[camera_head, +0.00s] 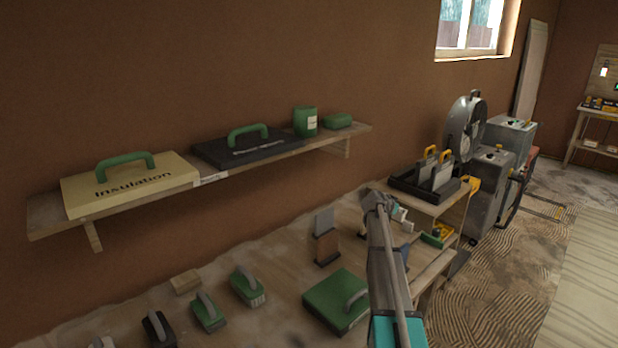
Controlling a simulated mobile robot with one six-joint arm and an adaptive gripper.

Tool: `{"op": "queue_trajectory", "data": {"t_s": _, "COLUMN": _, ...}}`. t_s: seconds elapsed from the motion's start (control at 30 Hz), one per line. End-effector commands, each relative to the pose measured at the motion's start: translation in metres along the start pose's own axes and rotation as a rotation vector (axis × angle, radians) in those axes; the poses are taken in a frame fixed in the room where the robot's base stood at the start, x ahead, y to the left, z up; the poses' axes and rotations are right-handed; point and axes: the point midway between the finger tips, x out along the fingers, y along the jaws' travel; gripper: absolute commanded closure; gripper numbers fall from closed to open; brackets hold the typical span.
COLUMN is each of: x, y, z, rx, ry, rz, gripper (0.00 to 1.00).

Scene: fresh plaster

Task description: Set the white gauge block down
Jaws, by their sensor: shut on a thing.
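My gripper (405,224) is at the far end of my arm, over the right part of the long workbench (285,290). It is small in view and partly hidden behind my arm's links. It is shut on a small white piece, which I take to be the white gauge block (400,212). The block's full outline and the fingertips are hard to make out. I cannot tell whether the block touches the surface below it.
A black tray (405,188) with yellow-handled trowels stands just beyond my gripper. A wall shelf (215,178) runs above. Grey machines (490,170) stand right.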

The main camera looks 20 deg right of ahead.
Motion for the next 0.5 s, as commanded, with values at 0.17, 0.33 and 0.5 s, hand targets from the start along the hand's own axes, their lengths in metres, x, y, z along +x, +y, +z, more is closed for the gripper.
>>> {"op": "queue_trajectory", "data": {"t_s": 0.17, "x": -0.008, "y": 0.000, "z": -0.015, "rx": 0.000, "ry": 0.000, "rz": 0.000, "gripper": 0.84}}
{"op": "queue_trajectory", "data": {"t_s": 0.33, "x": -0.017, "y": 0.000, "z": -0.031, "rx": 0.000, "ry": 0.000, "rz": 0.000, "gripper": 0.84}}
{"op": "queue_trajectory", "data": {"t_s": 0.5, "x": -0.023, "y": 0.000, "z": -0.043, "rx": 0.000, "ry": 0.000, "rz": 0.000, "gripper": 0.84}}
